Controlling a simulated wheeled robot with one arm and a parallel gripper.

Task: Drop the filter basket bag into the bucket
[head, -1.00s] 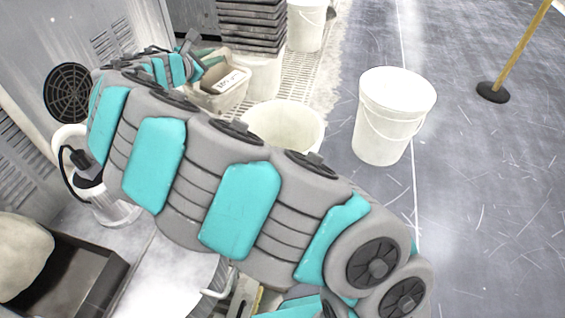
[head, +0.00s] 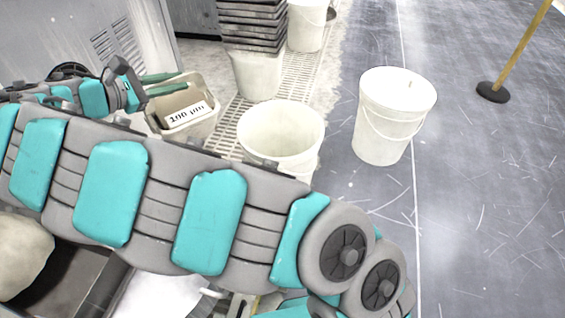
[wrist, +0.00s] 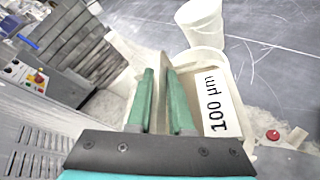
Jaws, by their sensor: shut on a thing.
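The filter basket bag (head: 200,117) is a cream, open-topped tub with a brown inside and a "100 µm" label. It also shows in the wrist view (wrist: 217,105), close to the right of my fingers. My gripper (head: 181,80) has green fingers closed on it near its rim; in the wrist view (wrist: 163,75) a thin brownish piece shows between them. The exact grip point is unclear. The open cream bucket (head: 285,155) stands to the right of the bag in the head view, and its visible inside looks empty. My arm hides part of its lower front.
A lidded white bucket (head: 390,120) stands further right. Dark stacked trays (head: 252,25) rest on a pale container (head: 257,75) behind. Another white bucket (head: 306,25) is at the back. A floor grating (head: 297,75) runs between. A dark box (head: 65,285) lies front left. The right floor is mostly clear.

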